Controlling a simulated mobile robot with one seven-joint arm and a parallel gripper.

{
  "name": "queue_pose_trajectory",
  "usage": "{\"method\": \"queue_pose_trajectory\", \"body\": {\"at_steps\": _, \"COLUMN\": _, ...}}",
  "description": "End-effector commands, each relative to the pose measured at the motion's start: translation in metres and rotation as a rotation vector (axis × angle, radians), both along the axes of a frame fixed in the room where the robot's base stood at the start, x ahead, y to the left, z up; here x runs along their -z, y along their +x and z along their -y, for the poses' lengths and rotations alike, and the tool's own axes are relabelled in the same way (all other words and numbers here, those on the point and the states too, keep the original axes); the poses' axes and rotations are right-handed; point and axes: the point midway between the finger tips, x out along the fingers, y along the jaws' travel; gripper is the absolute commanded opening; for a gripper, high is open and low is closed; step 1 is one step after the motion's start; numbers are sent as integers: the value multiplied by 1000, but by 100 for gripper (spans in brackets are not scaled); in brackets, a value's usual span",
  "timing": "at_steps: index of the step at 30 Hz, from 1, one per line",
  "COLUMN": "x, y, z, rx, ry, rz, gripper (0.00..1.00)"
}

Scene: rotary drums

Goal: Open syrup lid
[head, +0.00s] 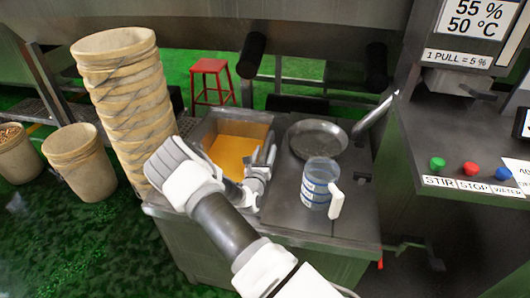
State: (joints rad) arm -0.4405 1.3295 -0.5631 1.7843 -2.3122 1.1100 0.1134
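A rectangular steel bin (208,131) with a flat orange-yellow surface inside stands on the metal counter. To its right, a round, shallow metal piece (317,139) with a raised rim is set in the counter; I cannot tell for certain whether it is the syrup lid or an opening. A shiny metal bar (374,117) slants up beside it. My gripper (263,155) is at the right side of the bin, left of the round piece and apart from it. Its fingers look spread, with nothing between them. Part of the bin is hidden by my arm.
A clear jug (318,182) with blue bands and a white handle stands on the counter right of my gripper. Stacked tan buckets (122,95) rise at left. A control panel with a green button (437,163) is at right. A red stool (210,77) stands behind.

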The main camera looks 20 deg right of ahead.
Motion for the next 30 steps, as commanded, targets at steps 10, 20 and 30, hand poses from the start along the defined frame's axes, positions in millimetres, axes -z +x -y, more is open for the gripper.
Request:
{"method": "queue_pose_trajectory", "body": {"at_steps": 10, "x": -2, "y": -19, "z": -14, "rx": -2, "ry": 1, "rz": -1, "gripper": 57}}
{"method": "queue_pose_trajectory", "body": {"at_steps": 20, "x": -2, "y": -86, "z": -59, "rx": -3, "ry": 0, "rz": -3, "gripper": 57}}
{"method": "queue_pose_trajectory", "body": {"at_steps": 30, "x": -1, "y": -136, "z": -93, "rx": -3, "ry": 1, "rz": -1, "gripper": 57}}
